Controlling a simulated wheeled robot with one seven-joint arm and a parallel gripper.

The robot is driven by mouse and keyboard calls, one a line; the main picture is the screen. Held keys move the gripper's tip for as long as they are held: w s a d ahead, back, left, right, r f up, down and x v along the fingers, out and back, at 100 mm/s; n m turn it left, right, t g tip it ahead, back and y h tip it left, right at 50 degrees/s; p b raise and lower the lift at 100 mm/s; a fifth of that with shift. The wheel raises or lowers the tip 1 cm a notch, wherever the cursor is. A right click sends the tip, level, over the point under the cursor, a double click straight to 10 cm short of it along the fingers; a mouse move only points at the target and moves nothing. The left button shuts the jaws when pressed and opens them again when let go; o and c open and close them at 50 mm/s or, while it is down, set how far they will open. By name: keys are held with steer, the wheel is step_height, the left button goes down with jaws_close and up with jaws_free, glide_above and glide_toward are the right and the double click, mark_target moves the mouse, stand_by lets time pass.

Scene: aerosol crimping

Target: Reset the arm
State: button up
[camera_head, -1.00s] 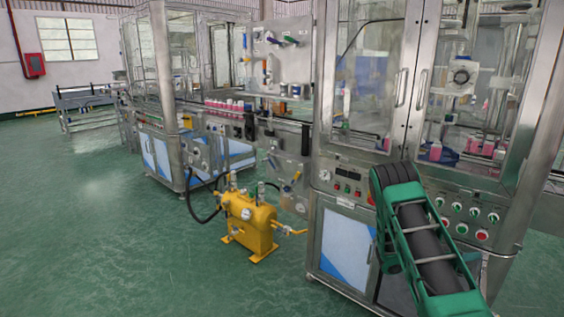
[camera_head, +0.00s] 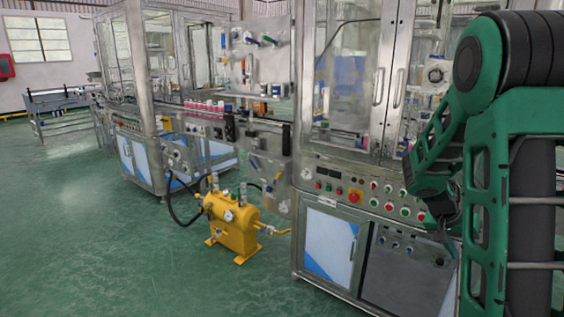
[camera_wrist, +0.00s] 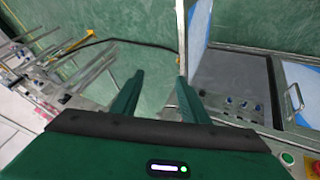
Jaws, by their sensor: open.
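My green and black arm (camera_head: 495,150) fills the right side of the head view. It is bent, with its upper link upright and its forward part reaching down in front of the crimping machine's front. My gripper (camera_wrist: 160,82) shows in the wrist view with its two green fingers apart and nothing between them. Below the fingers are the green floor and the machine's lower front. In the head view the gripper end is small and mostly hidden behind my arm.
The steel machine with glass doors (camera_head: 350,85) stands close, with a button panel (camera_head: 340,190) and lower cabinet door (camera_head: 328,245). A yellow pump unit (camera_head: 232,225) with a black hose stands on the floor to its left. Pink bottles (camera_head: 205,108) line the conveyor. The left floor is clear.

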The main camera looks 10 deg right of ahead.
steer(key=s+a+r+n+y, duration=0.2)
steer(key=s+a+r+y, duration=0.1)
steer(key=s+a, duration=0.6)
steer(key=s+a+r+n+t+y, duration=0.1)
steer(key=s+a+r+n+y, duration=0.2)
steer(key=s+a, duration=0.7)
steer(key=a+y, duration=0.1)
steer(key=a, duration=0.2)
steer(key=shift+a+r+n, duration=0.25)
steer(key=shift+a+n, duration=0.05)
steer(key=shift+a, duration=0.1)
steer(key=shift+w, duration=0.1)
steer(key=shift+w+f, duration=0.25)
steer(key=shift+w, duration=0.3)
stand_by(1.6)
stand_by(0.4)
